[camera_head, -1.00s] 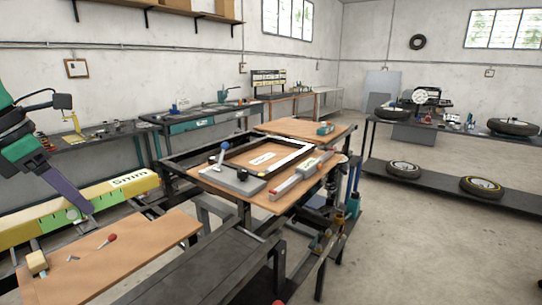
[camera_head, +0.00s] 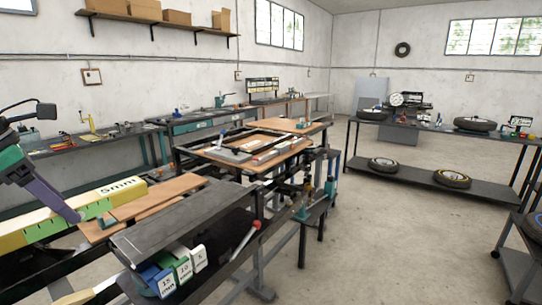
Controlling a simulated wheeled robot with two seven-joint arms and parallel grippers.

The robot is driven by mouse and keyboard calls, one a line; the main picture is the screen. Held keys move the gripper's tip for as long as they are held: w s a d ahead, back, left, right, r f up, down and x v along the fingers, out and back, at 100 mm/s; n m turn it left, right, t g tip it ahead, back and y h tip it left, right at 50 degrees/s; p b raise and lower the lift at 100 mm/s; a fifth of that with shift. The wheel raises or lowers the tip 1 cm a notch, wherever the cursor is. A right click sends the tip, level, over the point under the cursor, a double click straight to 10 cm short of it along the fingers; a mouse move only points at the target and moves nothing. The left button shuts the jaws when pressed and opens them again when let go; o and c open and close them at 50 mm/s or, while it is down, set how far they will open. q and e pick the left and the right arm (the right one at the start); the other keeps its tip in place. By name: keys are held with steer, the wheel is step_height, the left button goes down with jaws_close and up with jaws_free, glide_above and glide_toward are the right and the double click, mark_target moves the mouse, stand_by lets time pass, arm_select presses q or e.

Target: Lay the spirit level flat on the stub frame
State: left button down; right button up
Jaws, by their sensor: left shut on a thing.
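The spirit level appears to be the long yellow bar (camera_head: 90,203) with a green stretch and "5mm" lettering, large at the lower left. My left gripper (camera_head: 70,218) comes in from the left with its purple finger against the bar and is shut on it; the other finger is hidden. The stub frame appears to be the dark rectangular frame (camera_head: 268,132) lying on a wooden-topped table near the middle, beyond and to the right of the bar. The bar is apart from it. My right gripper is not in view.
A dark bench (camera_head: 170,225) stands in the foreground, with labelled spacer blocks (camera_head: 183,268) at its front and a red-handled lever (camera_head: 250,232) beside it. A wooden board (camera_head: 155,197) lies near the bar. A tyre rack (camera_head: 425,180) stands right. Open floor lies between.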

mark_target(54, 216)
arm_select(q)
steer(key=s+a+f+m+g+h, duration=0.15)
steer(key=a+f+m, duration=0.4)
steer(key=f, duration=0.85)
steer(key=s+d+f+m+g, duration=0.15)
steer(key=d+f+m, duration=0.25)
steer(key=f, duration=0.8)
steer(key=d+f+m+g+y, duration=0.1)
steer(key=d+f+m, duration=0.2)
steer(key=d+m, duration=0.3)
steer(key=s+d+f+m+g+y, duration=0.1)
steer(key=d+f+m+g, duration=0.1)
steer(key=d+f+m, duration=0.2)
steer(key=d+f+m+g+y, duration=0.2)
steer(key=d+f+m, duration=0.1)
steer(key=d+m, duration=0.6)
steer(key=shift+s+d+f, duration=0.35)
steer(key=shift+d, duration=0.3)
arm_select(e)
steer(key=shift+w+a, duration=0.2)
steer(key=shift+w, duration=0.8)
